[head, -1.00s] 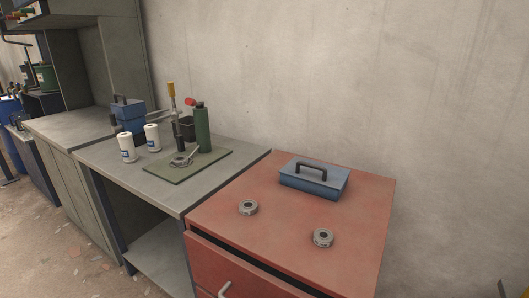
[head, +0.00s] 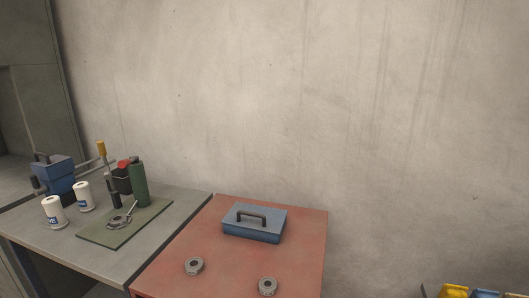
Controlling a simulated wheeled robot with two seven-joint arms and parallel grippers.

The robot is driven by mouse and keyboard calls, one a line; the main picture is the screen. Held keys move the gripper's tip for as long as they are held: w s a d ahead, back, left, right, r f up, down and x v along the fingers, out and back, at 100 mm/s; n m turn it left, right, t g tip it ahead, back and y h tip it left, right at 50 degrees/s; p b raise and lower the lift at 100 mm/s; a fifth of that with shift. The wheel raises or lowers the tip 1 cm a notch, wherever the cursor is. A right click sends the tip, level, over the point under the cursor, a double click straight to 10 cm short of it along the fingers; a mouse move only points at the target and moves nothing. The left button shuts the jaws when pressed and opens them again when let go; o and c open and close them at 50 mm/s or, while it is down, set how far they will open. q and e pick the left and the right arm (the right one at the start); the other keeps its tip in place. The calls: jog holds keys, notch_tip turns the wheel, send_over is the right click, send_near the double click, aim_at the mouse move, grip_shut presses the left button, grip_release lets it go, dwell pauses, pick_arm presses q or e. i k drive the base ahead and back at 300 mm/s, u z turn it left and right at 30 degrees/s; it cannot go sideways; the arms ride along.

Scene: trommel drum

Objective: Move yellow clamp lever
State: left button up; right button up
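A lever with a yellow handle (head: 101,148) stands upright at the back of the grey workbench, behind a green mat. It is small in the head view, and I cannot tell for sure that it is the clamp lever. A dark post and a green cylinder (head: 139,184) stand close to its right. Neither of my grippers shows in the head view.
A red cabinet (head: 225,272) bears a blue toolbox (head: 254,223) and two grey rings. On the grey bench are two white canisters, a blue device (head: 54,177) and the green mat (head: 152,214). Yellow bins (head: 453,291) show at the lower right.

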aim_at(107, 174)
jog(key=z, duration=0.05)
jog(key=k, duration=0.5)
jog(key=u, duration=2.05)
jog(key=i, duration=3.5)
jog(key=z, duration=3.05)
